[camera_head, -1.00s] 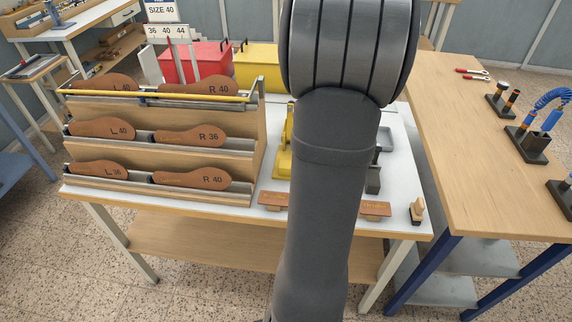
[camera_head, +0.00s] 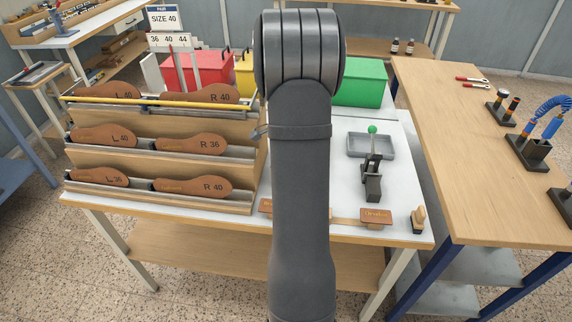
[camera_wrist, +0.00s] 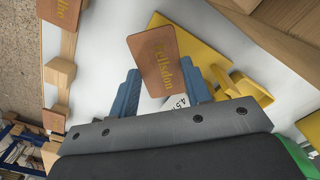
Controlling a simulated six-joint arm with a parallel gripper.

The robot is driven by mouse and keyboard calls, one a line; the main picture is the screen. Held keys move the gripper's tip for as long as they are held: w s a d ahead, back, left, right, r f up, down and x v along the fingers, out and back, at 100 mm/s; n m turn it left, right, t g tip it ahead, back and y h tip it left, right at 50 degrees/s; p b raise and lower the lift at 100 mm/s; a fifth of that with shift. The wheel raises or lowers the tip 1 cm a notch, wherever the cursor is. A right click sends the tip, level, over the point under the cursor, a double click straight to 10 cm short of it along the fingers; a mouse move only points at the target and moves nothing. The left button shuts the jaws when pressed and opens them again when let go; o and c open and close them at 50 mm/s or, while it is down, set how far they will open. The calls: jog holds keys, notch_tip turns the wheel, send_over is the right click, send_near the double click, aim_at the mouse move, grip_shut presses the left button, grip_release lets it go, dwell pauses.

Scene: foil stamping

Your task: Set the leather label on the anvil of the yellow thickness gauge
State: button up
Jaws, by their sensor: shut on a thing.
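In the wrist view the brown leather label (camera_wrist: 152,62) with gold lettering is held between the two blue fingers of my gripper (camera_wrist: 158,82). The yellow thickness gauge (camera_wrist: 205,45) lies just beyond and to the right of the label, with its plate and a yellow arm (camera_wrist: 248,90) showing. A small white face with digits (camera_wrist: 177,102) shows between the fingers. The label overlaps the gauge's edge in this view; I cannot tell whether they touch. The anvil is not clearly seen. In the head view my arm hides the gripper, the held label and the gauge.
Other labels rest on wooden blocks along the front edge, one at the right (camera_head: 376,215). A wooden-handled stamp (camera_head: 418,219), a green-knobbed clamp (camera_head: 372,170) and a grey tray (camera_head: 366,145) stand right of my arm. The insole rack (camera_head: 160,150) stands left.

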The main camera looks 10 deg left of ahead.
jog(key=shift+f, duration=1.4)
jog(key=shift+f, duration=0.1)
jog(key=o, duration=1)
jog(key=shift+c, duration=0.2)
notch_tip(320, 180, up, 12)
